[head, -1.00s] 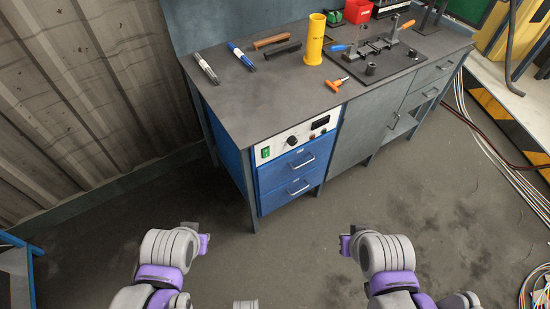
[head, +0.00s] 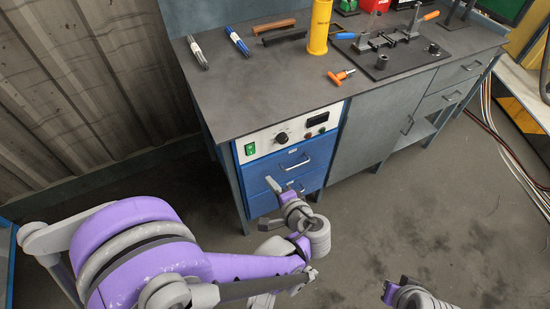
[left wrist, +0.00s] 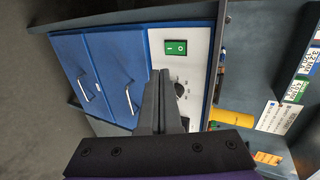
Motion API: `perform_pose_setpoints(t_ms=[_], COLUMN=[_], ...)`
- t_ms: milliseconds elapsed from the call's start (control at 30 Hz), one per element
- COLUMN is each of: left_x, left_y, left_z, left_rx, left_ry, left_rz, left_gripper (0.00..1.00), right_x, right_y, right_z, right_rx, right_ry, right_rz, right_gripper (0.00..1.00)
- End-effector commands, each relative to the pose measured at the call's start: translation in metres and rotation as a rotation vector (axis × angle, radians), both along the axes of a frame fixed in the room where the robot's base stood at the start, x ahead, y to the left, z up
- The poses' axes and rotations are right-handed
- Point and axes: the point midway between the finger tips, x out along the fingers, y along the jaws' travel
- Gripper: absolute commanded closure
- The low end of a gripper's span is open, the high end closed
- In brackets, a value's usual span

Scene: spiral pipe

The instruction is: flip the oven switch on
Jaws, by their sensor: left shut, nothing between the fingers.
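The green oven switch (head: 250,149) sits at the left end of the white control panel (head: 265,138), above the blue drawers. In the left wrist view the green switch (left wrist: 175,47) shows clearly, with its two marks, beyond the fingertips. My left gripper (head: 271,184) is in front of the blue drawers, below the panel and apart from the switch. In the left wrist view its fingers (left wrist: 160,76) are together and empty. My right gripper (head: 388,288) is low at the bottom right, far from the panel; its finger opening is unclear.
A black knob (head: 282,137) is right of the switch. Drawer handles (head: 297,162) stick out below the panel. On the worktop (head: 262,97) are markers (head: 237,42), a yellow cylinder (head: 319,27) and an orange-handled tool (head: 341,76). The floor in front is clear.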

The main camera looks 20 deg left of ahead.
Motion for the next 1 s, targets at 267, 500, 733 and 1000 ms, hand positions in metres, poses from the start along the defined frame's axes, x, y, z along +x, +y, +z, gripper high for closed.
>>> perform_pose_setpoints(t_ms=[267, 500, 733, 1000], left_x=[0.002, 0.004, 0.025, 0.06], left_y=[-0.002, 0.002, 0.028, 0.068], left_z=[0.0, -0.002, -0.018, -0.041], left_rx=[0.02, 0.018, 0.019, 0.019], left_ry=[-0.009, -0.008, -0.008, -0.008], left_rz=[-0.006, -0.004, 0.002, -0.001], left_gripper=[1.0, 1.0, 1.0, 1.0], right_x=[0.0, 0.0, 0.0, 0.0], right_y=[0.0, 0.0, 0.0, 0.0], right_z=[-0.001, -0.002, -0.007, -0.014], right_rx=[0.0, 0.0, 0.0, 0.0], right_ry=[0.0, 0.001, 0.002, 0.005], right_rz=[0.0, 0.0, 0.0, 0.0], right_gripper=[1.0, 1.0, 1.0, 1.0])
